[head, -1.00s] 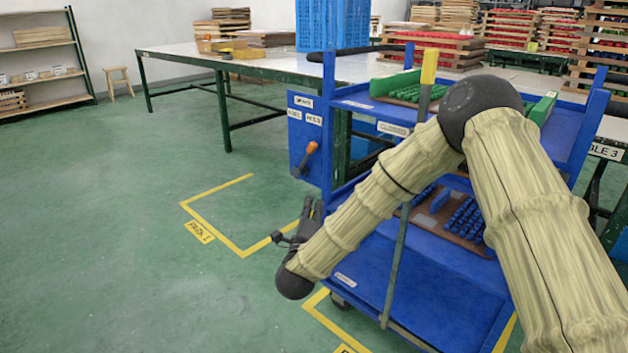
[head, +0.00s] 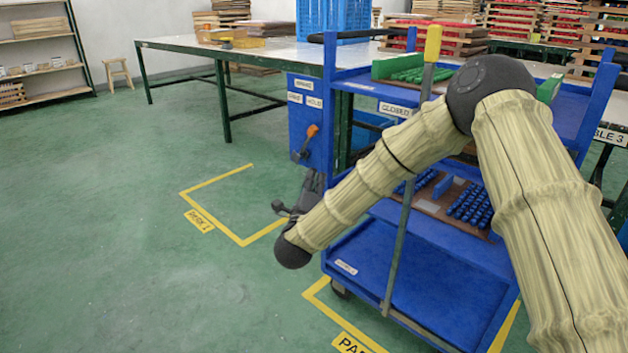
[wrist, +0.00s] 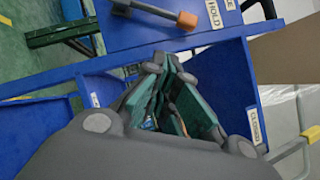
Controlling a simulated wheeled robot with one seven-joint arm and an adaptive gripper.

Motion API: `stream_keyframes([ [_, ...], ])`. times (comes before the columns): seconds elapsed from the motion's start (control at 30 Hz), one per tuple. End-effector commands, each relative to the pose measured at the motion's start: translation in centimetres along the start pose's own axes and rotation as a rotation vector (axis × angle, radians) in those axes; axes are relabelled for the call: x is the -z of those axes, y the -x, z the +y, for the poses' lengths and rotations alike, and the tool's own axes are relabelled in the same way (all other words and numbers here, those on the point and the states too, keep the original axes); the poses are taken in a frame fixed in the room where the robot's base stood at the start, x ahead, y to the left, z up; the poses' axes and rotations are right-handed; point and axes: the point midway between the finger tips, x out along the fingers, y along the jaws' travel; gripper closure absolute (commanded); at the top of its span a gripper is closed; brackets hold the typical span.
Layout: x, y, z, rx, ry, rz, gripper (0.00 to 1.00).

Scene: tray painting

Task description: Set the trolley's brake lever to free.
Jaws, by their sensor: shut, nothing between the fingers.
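The lever tilts up and right, toward HOLD. In the wrist view the lever (wrist: 160,14) shows at the top, its orange knob close to the HOLD label. My gripper (head: 315,172) is shut and empty, just below the lever and apart from it. Its dark green fingers (wrist: 165,65) point toward the panel in the wrist view.
A long white-topped table (head: 260,56) stands behind the trolley, with a blue crate (head: 335,14) on it. Yellow floor markings (head: 215,228) lie left of and under the trolley. The floor at left is clear. A CLOSED label (head: 394,109) is on the trolley's upper shelf.

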Motion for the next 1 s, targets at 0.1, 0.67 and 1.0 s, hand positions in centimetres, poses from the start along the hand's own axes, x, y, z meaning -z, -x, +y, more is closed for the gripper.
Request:
stream_keyframes([
  [0.1,0.1,-2.0,0.2,0.005,0.0,0.0,1.0],
  [0.67,-1.9,-9.4,0.2,0.003,0.0,0.0,1.0],
  [1.0,-2.8,-10.2,0.0,0.001,0.0,0.0,1.0],
])
